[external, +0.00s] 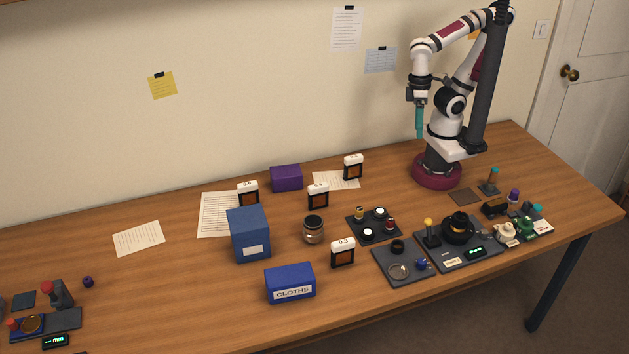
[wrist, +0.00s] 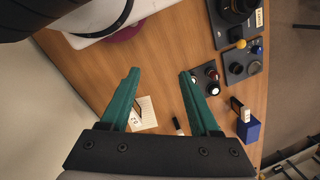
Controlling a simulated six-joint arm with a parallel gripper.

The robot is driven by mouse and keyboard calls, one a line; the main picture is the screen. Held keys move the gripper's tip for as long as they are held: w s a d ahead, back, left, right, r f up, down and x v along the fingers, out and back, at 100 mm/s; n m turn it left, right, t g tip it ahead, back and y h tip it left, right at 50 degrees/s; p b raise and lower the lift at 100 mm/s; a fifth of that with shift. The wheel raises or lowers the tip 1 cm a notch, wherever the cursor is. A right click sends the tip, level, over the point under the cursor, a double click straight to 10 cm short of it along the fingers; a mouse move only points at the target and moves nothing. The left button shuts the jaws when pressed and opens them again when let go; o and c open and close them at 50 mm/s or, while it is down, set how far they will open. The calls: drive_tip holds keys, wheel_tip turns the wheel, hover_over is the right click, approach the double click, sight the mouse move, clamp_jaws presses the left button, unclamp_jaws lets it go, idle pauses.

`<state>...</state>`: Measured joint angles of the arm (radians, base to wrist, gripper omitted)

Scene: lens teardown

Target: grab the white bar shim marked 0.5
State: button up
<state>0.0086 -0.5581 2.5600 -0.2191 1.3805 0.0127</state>
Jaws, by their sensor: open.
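Several upright dark holders with orange-brown windows and white tops stand on the table. The front one (external: 343,254) reads 0.3. Others are the back right holder (external: 353,168), the middle holder (external: 318,197) and the left holder (external: 248,194), partly behind a blue box; their marks are too small to read, so I cannot tell which is 0.5. My gripper (external: 419,122) hangs high above the table at the back right, away from all holders. In the wrist view its teal fingers (wrist: 159,72) are apart with nothing between them.
The tall blue box (external: 249,236), purple box (external: 286,178), brown jar (external: 313,230) and CLOTHS box (external: 290,283) stand among the holders. A dark tray with small pots (external: 374,224) and a lens station (external: 459,242) lie right.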

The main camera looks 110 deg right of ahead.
drive_tip(key=n+t+h, duration=0.3)
drive_tip(key=t, duration=0.7)
approach(309, 200)
drive_tip(key=d+r, duration=0.2)
drive_tip(key=d, duration=0.1)
drive_tip(key=w+f+n+t, duration=0.1)
drive_tip(key=w+a+f+t, duration=0.1)
drive_tip(key=t, duration=0.1)
drive_tip(key=shift+f+n+y, duration=0.2)
drive_tip(key=shift+n+y, duration=0.1)
drive_tip(key=shift+n, duration=0.1)
drive_tip(key=f, duration=0.1)
drive_tip(key=s+f, duration=0.1)
drive_tip(key=f, duration=0.1)
drive_tip(key=shift+s+a+n+t+y, duration=0.25)
drive_tip(key=shift+n+t+y, duration=0.05)
drive_tip(key=shift+n, duration=0.1)
drive_tip(key=shift+f, duration=0.3)
drive_tip(key=x, duration=0.7)
drive_tip(key=shift+w, duration=0.15)
clamp_jaws()
